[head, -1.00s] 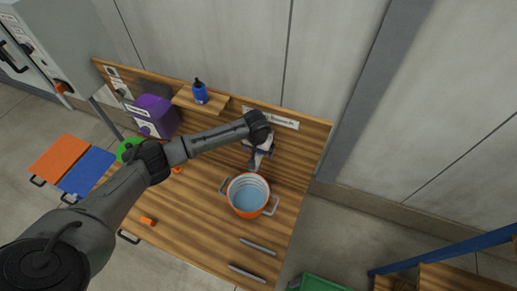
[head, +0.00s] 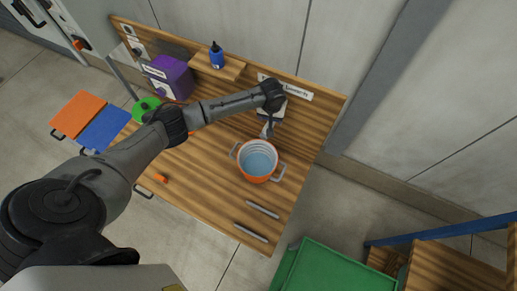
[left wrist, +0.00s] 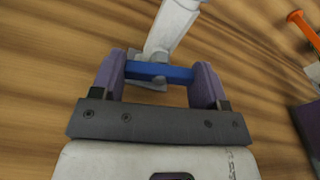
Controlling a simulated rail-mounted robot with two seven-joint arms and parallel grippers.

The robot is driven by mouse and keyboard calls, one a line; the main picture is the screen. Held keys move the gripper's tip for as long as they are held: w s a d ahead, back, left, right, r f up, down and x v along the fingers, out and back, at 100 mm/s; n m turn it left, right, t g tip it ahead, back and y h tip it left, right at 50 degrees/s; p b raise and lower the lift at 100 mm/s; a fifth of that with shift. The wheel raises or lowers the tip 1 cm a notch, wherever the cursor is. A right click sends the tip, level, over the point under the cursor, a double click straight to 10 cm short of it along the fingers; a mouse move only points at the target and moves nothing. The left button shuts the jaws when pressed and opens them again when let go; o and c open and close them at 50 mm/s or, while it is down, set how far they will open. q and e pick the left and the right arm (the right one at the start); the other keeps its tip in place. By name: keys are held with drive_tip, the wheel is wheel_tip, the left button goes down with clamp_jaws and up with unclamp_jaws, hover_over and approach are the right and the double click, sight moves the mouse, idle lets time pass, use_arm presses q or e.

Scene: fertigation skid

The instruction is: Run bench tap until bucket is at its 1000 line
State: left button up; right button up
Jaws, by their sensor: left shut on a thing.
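An orange bucket (head: 257,175) with side handles and a pale, ringed inside stands upright on the wooden bench (head: 200,185). Bluish water (head: 258,164) lies in it; I cannot read its lines from here. The grey bench tap (head: 267,130) stands just behind the bucket, its spout end close to the rim, partly hidden by my left arm. In the left wrist view the pale tap (left wrist: 172,28) has a blue handle (left wrist: 160,72). My left gripper (left wrist: 160,78) has its fingers at both ends of this handle, shut on it. My right gripper is not seen.
A blue bottle (head: 216,57) stands on a small shelf; a purple box (head: 170,77) and green round thing (head: 145,108) are further left. Two grey bars (head: 251,232) lie on the front right. A green crate (head: 335,268) stands beyond the bench at lower right.

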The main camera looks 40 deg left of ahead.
use_arm(q)
drive_tip(key=shift+n, duration=0.7)
drive_tip(key=n, duration=0.4)
